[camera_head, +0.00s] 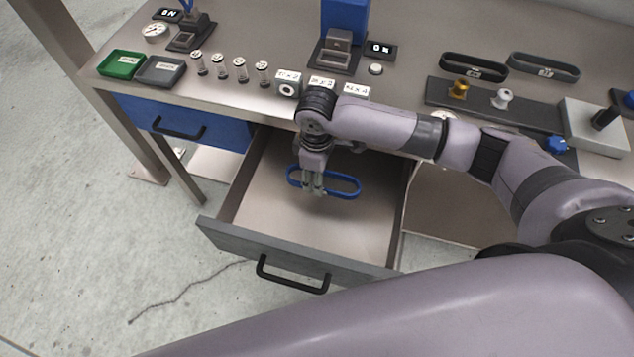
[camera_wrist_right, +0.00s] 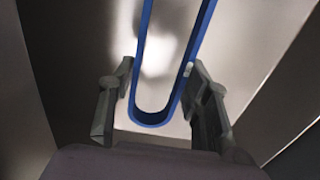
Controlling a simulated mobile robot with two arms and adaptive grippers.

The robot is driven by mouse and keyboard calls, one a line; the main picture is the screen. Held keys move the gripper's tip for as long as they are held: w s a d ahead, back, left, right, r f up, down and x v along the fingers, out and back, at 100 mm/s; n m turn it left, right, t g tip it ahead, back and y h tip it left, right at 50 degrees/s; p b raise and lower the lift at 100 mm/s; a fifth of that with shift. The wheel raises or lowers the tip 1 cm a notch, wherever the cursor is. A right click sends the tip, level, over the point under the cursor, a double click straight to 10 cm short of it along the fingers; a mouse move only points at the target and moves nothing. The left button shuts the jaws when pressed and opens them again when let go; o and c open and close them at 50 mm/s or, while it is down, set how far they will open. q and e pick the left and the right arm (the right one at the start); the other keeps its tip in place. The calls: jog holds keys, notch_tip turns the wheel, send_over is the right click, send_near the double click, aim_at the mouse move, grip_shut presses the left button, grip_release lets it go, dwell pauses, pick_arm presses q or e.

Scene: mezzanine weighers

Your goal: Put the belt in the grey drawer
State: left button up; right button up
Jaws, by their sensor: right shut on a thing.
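The blue belt (camera_head: 356,189) is a thin oval loop. My right gripper (camera_head: 314,188) is shut on its left part and holds it over the inside of the grey drawer (camera_head: 290,249). The drawer is pulled out, and its bare floor shows around the belt. I cannot tell how far the belt is above that floor. In the right wrist view the belt's rounded end (camera_wrist_right: 151,119) lies between the two fingers of the right gripper (camera_wrist_right: 160,98). My left gripper is not in view.
A shut blue drawer (camera_head: 180,128) sits left of the grey one. On the bench are green (camera_head: 121,65) and grey (camera_head: 160,71) trays, several small vials, label blocks, and two dark belts (camera_head: 474,68) (camera_head: 543,68) at the back right. My arm crosses the bench's front edge.

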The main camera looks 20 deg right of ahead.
jog(key=shift+f, duration=2.15)
jog(key=o, duration=1.1)
jog(key=shift+f, duration=0.15)
jog(key=shift+o, duration=0.2)
notch_tip(320, 180, up, 8)
